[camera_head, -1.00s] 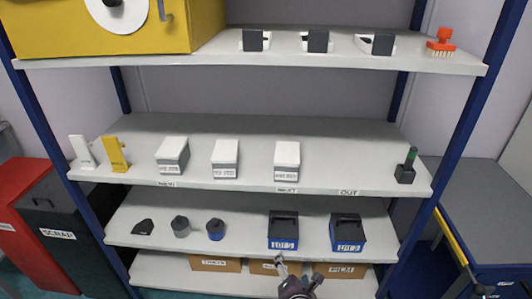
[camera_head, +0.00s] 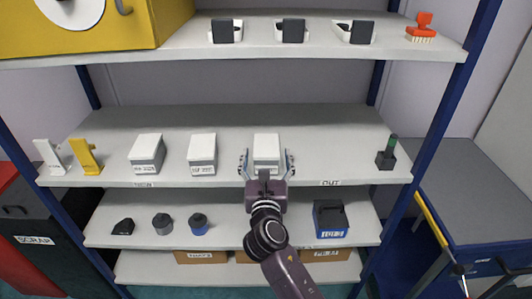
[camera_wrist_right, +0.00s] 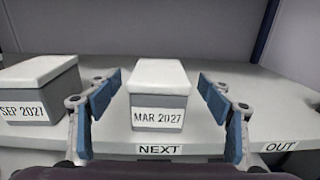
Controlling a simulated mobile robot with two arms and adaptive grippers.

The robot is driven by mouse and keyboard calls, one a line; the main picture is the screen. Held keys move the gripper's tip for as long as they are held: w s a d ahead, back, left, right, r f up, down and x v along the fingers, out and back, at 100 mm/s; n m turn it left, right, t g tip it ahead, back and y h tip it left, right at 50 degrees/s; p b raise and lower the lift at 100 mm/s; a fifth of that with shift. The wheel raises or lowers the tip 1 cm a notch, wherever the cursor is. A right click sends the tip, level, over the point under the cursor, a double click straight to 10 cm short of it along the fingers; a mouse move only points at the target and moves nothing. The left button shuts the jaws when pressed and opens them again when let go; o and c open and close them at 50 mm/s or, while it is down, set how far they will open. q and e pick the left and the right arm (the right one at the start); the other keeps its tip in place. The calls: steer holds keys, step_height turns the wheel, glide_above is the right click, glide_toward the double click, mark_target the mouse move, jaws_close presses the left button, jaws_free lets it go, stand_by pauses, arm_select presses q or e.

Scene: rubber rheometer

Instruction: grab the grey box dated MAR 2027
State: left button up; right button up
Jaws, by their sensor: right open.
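The grey box with a white lid, labelled MAR 2027 (camera_wrist_right: 158,112), stands upright on the middle shelf behind the NEXT label (camera_wrist_right: 158,150). It also shows in the head view (camera_head: 266,148). My right gripper (camera_head: 266,160) is open in front of the box, with one finger on each side. In the right wrist view my right gripper (camera_wrist_right: 160,95) shows gaps between both blue finger pads and the box. A similar box labelled SEP 2027 (camera_wrist_right: 38,100) stands to the left. My left gripper is not in view.
Another similar box (camera_head: 146,150) stands further left on the middle shelf (camera_head: 320,150). White and yellow stands (camera_head: 85,156) are at its left end. A dark holder with a green item (camera_head: 387,154) stands at the right end, past the OUT label (camera_head: 331,183).

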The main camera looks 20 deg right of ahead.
mark_target(266, 144)
steer(key=x, duration=0.4)
steer(key=shift+f, duration=0.1)
steer(key=shift+w+d+f, duration=0.1)
steer(key=shift+w, duration=0.3)
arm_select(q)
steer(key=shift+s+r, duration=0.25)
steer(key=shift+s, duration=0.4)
arm_select(e)
steer(key=shift+s, duration=0.1)
steer(key=c, duration=1.7)
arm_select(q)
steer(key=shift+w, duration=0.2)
